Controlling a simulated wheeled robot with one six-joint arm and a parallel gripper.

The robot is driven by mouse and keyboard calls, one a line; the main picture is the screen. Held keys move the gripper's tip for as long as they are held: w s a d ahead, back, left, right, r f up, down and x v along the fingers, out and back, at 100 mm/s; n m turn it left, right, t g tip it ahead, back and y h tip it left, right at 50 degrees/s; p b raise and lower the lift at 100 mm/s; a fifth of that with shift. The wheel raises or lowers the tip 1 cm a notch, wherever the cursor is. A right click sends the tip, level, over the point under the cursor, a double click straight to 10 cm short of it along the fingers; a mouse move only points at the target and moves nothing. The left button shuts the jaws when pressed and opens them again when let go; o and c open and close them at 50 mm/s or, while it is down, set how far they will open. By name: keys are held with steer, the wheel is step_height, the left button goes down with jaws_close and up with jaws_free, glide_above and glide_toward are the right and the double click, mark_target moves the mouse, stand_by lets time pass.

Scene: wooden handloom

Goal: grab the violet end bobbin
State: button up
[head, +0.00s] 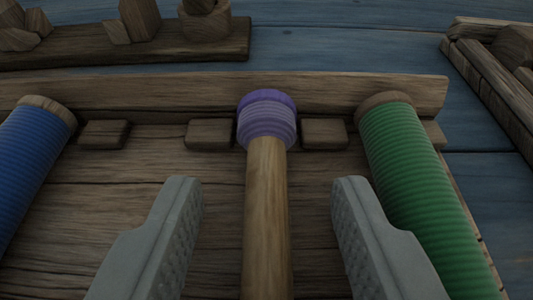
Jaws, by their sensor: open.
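The violet end bobbin (267,120) is a bare wooden rod with a violet-wound, purple-capped far end. It lies lengthwise in the middle of the head view, its far end between two small wooden blocks. My gripper (267,205) is open, with one grey finger on each side of the wooden rod. There is a visible gap between each finger and the rod, and neither appears to touch it. The rod's near end runs out of the bottom of the picture.
A blue bobbin (30,150) lies at the left and a green bobbin (415,180) at the right, close to my right finger. A wooden rail (180,95) runs behind them. Wooden pieces stand on a board (150,45) at the back, and a wooden crate (490,85) is at the right.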

jaws_close()
stand_by(0.3)
